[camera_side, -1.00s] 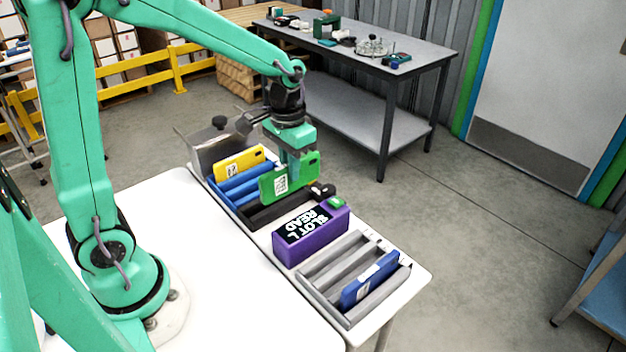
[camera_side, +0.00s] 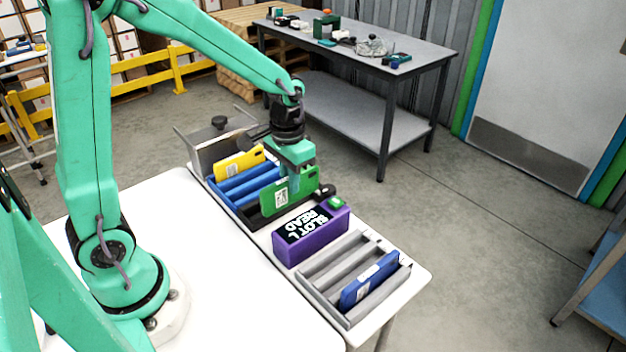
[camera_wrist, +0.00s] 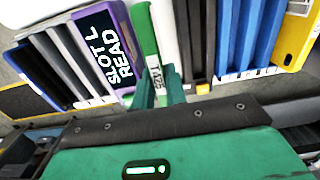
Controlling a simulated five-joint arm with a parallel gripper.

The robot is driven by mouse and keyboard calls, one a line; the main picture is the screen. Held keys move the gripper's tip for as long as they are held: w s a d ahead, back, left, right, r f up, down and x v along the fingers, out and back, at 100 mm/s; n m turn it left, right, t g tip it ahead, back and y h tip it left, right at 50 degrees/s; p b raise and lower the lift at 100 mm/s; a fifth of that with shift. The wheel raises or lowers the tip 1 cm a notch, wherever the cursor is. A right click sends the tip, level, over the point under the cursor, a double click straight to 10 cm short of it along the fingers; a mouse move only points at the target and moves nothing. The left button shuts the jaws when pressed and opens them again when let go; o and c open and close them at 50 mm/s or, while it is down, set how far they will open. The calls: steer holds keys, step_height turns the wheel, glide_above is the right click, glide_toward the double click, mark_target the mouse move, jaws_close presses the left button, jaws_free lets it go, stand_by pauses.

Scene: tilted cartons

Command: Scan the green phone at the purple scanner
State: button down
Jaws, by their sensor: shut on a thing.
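The green phone (camera_side: 289,193) has a white label and is held upright between the fingers of my gripper (camera_side: 296,172), which is shut on it. The phone is low over the black tray (camera_side: 252,217) beside the scanner; I cannot tell whether its lower edge touches the tray. In the wrist view the green phone (camera_wrist: 146,45) is seen edge-on with its label between my fingers (camera_wrist: 158,92). The purple scanner (camera_side: 305,243) stands just in front, its display reading "SLOT L READ". It also shows in the wrist view (camera_wrist: 125,20), left of the phone.
A grey slotted rack (camera_side: 318,272) in front holds a blue phone (camera_side: 368,281) in one slot; its other slots look empty. A blue slotted rack (camera_side: 243,187) behind holds a yellow phone (camera_side: 238,163). The white table (camera_side: 200,270) is clear on the left.

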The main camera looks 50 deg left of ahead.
mark_target(291, 202)
steer(key=shift+f, duration=2.65)
steer(key=shift+r, duration=0.1)
steer(key=shift+r, duration=2.9)
